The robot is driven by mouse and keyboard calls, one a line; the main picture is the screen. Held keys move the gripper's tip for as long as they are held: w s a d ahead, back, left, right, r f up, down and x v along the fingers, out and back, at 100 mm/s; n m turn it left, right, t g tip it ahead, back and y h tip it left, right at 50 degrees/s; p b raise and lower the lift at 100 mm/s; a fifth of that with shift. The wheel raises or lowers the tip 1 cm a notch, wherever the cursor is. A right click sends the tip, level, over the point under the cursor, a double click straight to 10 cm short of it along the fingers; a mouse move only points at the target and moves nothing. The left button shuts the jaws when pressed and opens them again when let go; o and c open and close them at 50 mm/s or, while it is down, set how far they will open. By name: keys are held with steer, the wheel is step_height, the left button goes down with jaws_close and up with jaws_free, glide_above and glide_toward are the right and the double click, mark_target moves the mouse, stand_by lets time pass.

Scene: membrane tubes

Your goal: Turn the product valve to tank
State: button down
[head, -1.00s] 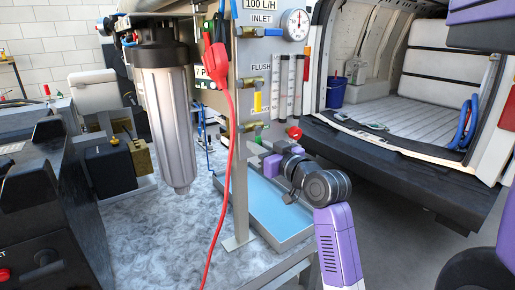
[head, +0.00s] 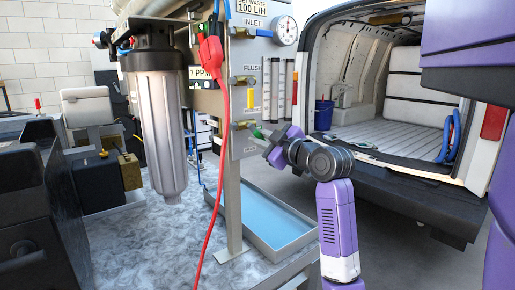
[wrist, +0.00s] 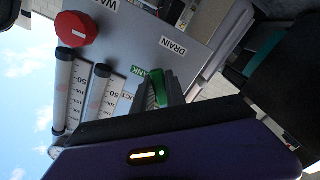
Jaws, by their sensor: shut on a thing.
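The product valve's green handle (head: 257,132) is at the bottom of the upright panel (head: 240,105), below the flush valve. In the wrist view the green handle (wrist: 160,85) lies beside a green label ending in "ANK"; a white "DRAIN" label (wrist: 173,47) is farther along the panel. My gripper (head: 268,142) is at the handle, and in the wrist view my gripper (wrist: 152,97) is shut on it. The jaws and wrist body hide part of the handle and the valve body, so its exact angle is hard to tell.
The flush valve with its yellow handle (head: 251,97) is just above. A red knob (wrist: 76,28) and clear flow tubes (wrist: 75,95) are close by. A red cable (head: 224,130) hangs left of the panel. A blue-bottomed tray (head: 262,222) lies below.

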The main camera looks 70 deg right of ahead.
steer(key=shift+d+r+n, duration=0.1)
steer(key=shift+n, duration=0.3)
steer(key=shift+b, duration=0.3)
steer(key=c, duration=1.4)
jaws_free()
steer(key=shift+o, duration=0.2)
steer(key=shift+s, duration=0.1)
steer(key=v, duration=0.7)
steer(key=shift+s+b, duration=0.35)
steer(key=shift+b, duration=0.1)
